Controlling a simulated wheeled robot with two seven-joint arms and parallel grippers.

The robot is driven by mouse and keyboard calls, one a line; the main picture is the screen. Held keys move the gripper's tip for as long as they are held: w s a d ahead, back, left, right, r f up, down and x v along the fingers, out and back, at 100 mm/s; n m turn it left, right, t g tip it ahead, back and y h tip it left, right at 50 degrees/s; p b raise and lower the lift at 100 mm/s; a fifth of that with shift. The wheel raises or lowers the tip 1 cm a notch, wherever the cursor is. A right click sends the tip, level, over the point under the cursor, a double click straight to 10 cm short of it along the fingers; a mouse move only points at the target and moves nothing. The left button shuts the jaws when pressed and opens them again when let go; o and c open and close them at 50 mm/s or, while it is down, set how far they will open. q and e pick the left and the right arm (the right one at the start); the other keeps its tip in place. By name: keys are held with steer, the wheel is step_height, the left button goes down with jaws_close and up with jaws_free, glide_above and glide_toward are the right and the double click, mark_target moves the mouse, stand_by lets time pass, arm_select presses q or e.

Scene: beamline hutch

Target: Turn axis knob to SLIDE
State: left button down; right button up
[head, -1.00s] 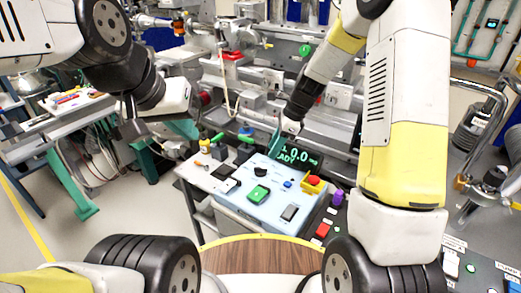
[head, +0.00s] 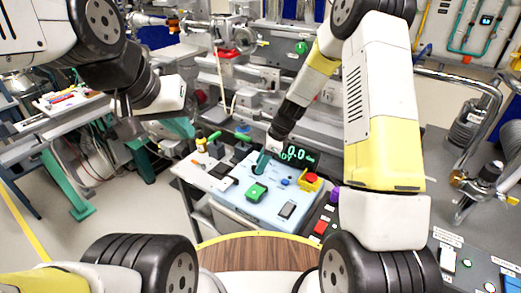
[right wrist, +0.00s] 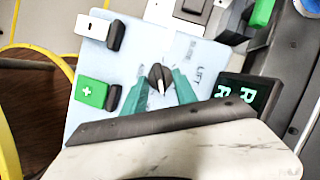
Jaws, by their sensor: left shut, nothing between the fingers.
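The axis knob (right wrist: 160,78) is black with a white pointer line, on a pale blue panel (right wrist: 135,52). In the right wrist view its pointer aims down, towards my gripper. A LIFT label (right wrist: 197,75) is printed right of it; another label above is too faint to read. My right gripper (right wrist: 160,74) has teal fingers on either side of the knob, apart, with small gaps to it. In the head view my right gripper (head: 262,161) hides the knob on the control panel (head: 233,196). My left gripper (head: 127,126) is shut and empty, far left of the panel.
A lit display (head: 297,154) stands just behind. Small green-handled parts (head: 207,140) stand left of the panel.

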jaws_close()
steer(key=shift+n, duration=0.3)
steer(key=n+g, duration=0.1)
steer(key=n, duration=0.1)
steer(key=n+g, duration=0.1)
steer(key=n, duration=0.1)
steer(key=shift+w, duration=0.35)
steer(key=n, duration=0.2)
steer(key=n+g+h, duration=0.1)
steer(key=n, duration=0.1)
steer(key=n+g, duration=0.1)
steer(key=n, duration=0.1)
steer(key=shift+w+a+n+h, duration=0.25)
steer(key=shift+n+h, duration=0.15)
steer(key=n, duration=0.2)
steer(key=n+h, duration=0.1)
steer(key=n, duration=0.1)
steer(key=n+h, duration=0.1)
steer(key=n, duration=0.1)
steer(key=shift+a+g, duration=0.3)
steer(key=shift+g, duration=0.1)
steer(key=n, duration=0.2)
steer(key=n+h, duration=0.1)
steer(key=n, duration=0.1)
steer(key=n+h, duration=0.1)
steer(key=n, duration=0.1)
steer(key=shift+a, duration=0.25)
steer(key=shift+n+h, duration=0.3)
